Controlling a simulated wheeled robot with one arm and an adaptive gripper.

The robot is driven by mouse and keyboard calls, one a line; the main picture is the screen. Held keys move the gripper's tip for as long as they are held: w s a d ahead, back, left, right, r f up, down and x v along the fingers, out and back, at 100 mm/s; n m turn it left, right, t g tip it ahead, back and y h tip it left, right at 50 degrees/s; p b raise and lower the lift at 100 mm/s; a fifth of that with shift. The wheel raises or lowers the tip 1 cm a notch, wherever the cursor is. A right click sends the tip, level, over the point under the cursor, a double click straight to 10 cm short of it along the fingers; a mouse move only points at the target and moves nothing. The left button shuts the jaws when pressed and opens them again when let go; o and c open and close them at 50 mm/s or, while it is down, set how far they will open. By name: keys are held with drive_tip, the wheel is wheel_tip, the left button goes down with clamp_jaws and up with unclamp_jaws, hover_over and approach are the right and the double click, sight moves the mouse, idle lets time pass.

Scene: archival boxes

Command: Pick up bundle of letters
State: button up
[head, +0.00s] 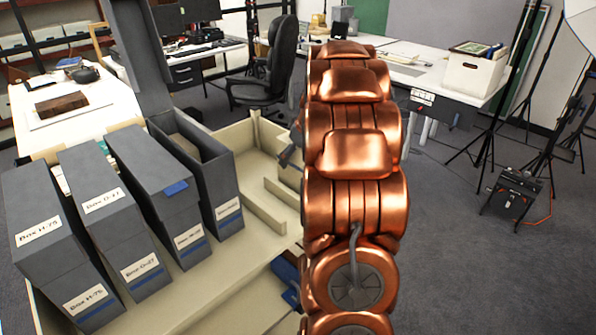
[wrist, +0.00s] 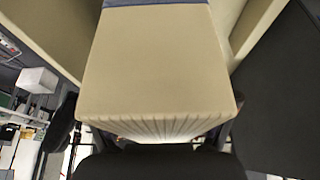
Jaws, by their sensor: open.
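The bundle of letters (wrist: 155,60) is a cream, block-shaped stack with ridged paper edges and a blue band across its top end in the wrist view. It fills the middle of that view, close in front of my gripper (wrist: 148,128). The dark fingers show at its lower left and lower right, spread apart and partly cut off or hidden by the stack. I cannot tell whether either finger touches it. The gripper is open.
In the wrist view, cream walls (wrist: 45,35) flank the bundle and a dark grey panel (wrist: 285,95) stands at right.

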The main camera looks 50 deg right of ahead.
idle(0.3)
drive_tip(key=c, duration=1.3)
